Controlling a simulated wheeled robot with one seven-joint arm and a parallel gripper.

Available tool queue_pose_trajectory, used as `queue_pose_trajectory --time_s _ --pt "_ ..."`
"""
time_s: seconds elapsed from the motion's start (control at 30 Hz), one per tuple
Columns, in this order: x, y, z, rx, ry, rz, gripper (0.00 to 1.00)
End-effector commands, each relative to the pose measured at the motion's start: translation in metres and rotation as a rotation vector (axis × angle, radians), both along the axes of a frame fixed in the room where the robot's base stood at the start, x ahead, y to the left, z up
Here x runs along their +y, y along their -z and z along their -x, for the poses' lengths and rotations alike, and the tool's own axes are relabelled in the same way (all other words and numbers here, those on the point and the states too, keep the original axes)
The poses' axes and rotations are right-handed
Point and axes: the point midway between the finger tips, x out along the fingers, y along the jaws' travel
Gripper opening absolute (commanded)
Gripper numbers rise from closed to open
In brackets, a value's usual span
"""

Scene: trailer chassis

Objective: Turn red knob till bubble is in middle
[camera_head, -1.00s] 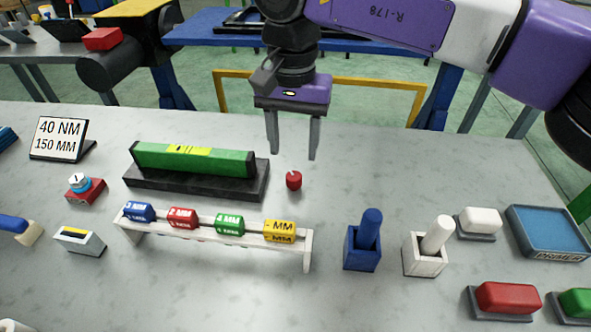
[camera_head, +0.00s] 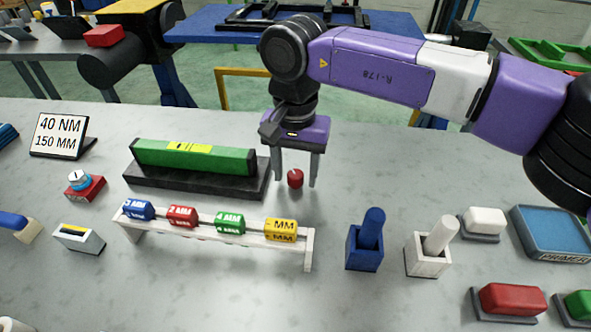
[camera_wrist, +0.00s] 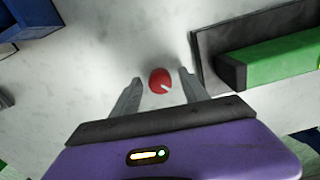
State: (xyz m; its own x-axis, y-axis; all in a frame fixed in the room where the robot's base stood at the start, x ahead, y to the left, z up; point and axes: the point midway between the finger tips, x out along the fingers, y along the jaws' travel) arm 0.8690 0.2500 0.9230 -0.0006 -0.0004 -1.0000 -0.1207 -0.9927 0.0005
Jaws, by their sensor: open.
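The red knob (camera_head: 295,178) stands on the grey table to the right of the green spirit level (camera_head: 195,158). The level lies on a black base (camera_head: 190,183), with its yellow vial window (camera_head: 190,147) on top. The bubble is too small to make out. My gripper (camera_head: 295,183) is open and pointing down, with one finger on either side of the knob. In the wrist view the knob (camera_wrist: 160,80) shows a white mark and sits between the open fingertips (camera_wrist: 160,75), with a gap on both sides.
A white rack (camera_head: 308,250) with coloured number blocks stands in front of the level. A blue holder (camera_head: 363,248) and a white holder (camera_head: 427,256) stand at the front right. A sign (camera_head: 58,137) and a red block with a blue-and-white dial (camera_head: 85,187) are on the left.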

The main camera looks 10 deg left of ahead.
Motion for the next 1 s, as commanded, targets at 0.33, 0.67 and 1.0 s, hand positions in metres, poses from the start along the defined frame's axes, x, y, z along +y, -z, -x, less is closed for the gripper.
queue_pose_trajectory --time_s 0.33,0.67,1.0 --pt "0.0000 -0.0005 -0.0002 0.000 0.000 0.000 0.00" --pt "-0.0002 -0.0012 -0.0005 -0.001 0.032 0.000 0.00" --pt "-0.0005 -0.0026 -0.0013 -0.002 0.245 0.000 0.00"
